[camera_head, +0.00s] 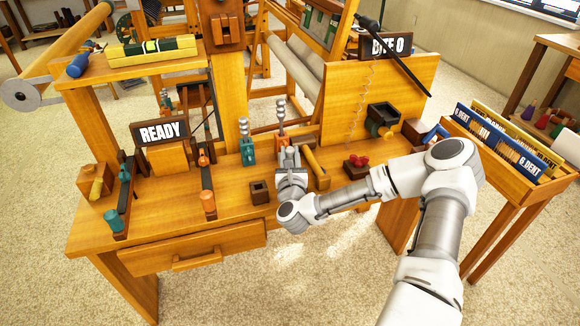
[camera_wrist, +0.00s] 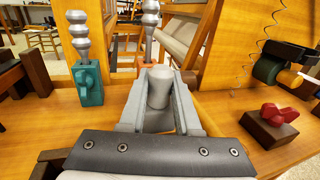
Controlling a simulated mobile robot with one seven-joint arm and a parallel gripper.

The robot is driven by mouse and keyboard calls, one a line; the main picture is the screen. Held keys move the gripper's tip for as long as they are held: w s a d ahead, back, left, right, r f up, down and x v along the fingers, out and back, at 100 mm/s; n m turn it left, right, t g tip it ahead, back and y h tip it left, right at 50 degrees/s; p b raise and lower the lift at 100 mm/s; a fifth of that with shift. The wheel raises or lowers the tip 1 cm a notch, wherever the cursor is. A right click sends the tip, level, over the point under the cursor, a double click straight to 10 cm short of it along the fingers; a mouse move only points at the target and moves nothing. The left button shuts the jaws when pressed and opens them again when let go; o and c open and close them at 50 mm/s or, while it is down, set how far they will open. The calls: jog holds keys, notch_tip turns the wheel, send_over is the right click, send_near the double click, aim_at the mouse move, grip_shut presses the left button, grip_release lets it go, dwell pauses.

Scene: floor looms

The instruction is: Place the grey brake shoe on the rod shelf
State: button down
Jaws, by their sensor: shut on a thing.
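My gripper (camera_head: 289,160) is over the middle of the wooden bench, just in front of two beaded metal rods. In the wrist view its fingers (camera_wrist: 158,105) are shut on a grey, round-topped piece, which I take to be the grey brake shoe (camera_wrist: 158,88). Its lower part is hidden between the fingers. A teal block with a beaded rod (camera_head: 246,147) stands left of the gripper, and an orange block with a rod (camera_head: 282,137) stands behind it. A raised wooden shelf (camera_head: 85,72) is at upper left; no label shows whether it is the rod shelf.
A small dark square holder (camera_head: 260,193) stands left of the gripper, and a yellow-handled mallet (camera_head: 315,165) right of it. A red piece on a brown block (camera_head: 356,161) lies further right. A READY sign (camera_head: 160,133) and tool stands fill the left. The front bench strip is mostly clear.

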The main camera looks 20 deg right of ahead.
jog(key=shift+f+b, duration=0.7)
jog(key=shift+f, duration=1.15)
jog(key=shift+f, duration=0.15)
jog(key=c, duration=0.6)
grip_release()
jog(key=shift+s+r, duration=0.2)
jog(key=p+v, duration=0.2)
jog(key=v, duration=0.9)
jog(key=shift+s+a+p, duration=0.1)
jog(key=shift+s+p, duration=0.2)
jog(key=shift+p, duration=0.1)
